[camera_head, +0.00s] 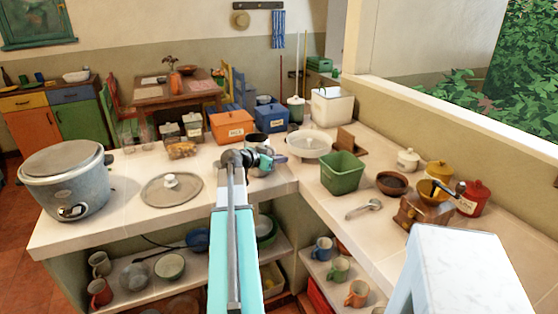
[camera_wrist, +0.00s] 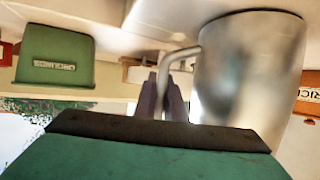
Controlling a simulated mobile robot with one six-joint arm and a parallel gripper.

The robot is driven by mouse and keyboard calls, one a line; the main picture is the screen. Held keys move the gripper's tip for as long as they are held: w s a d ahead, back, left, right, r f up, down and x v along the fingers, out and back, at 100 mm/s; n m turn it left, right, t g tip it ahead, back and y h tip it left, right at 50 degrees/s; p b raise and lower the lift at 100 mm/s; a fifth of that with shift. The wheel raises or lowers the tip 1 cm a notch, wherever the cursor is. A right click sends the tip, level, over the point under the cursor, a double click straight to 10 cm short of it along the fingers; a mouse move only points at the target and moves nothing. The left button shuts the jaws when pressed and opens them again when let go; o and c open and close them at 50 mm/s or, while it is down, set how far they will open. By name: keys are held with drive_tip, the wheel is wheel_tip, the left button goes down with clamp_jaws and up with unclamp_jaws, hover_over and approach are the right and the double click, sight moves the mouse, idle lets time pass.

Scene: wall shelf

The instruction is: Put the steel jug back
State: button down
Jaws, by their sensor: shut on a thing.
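The steel jug (camera_wrist: 250,70) fills the right of the wrist view, a shiny metal body with a bent side handle (camera_wrist: 178,60). My gripper (camera_wrist: 166,105) is shut on that handle, and the jug's body is beside the fingers. In the head view my gripper (camera_head: 263,164) is over the back counter, near its inner corner. The jug is small and mostly hidden there behind my wrist. I cannot tell whether its base touches the counter.
A green bin (camera_head: 342,173) stands to the right; it also shows in the wrist view (camera_wrist: 57,57). Another lid (camera_head: 171,190) and a cooker (camera_head: 66,180) are left.

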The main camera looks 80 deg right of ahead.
drive_tip(key=c, duration=1.8)
unclamp_jaws()
drive_tip(key=shift+f, duration=0.1)
drive_tip(key=shift+c, duration=0.2)
drive_tip(key=shift+r, duration=0.2)
drive_tip(key=b+v, duration=0.2)
drive_tip(key=v, duration=1)
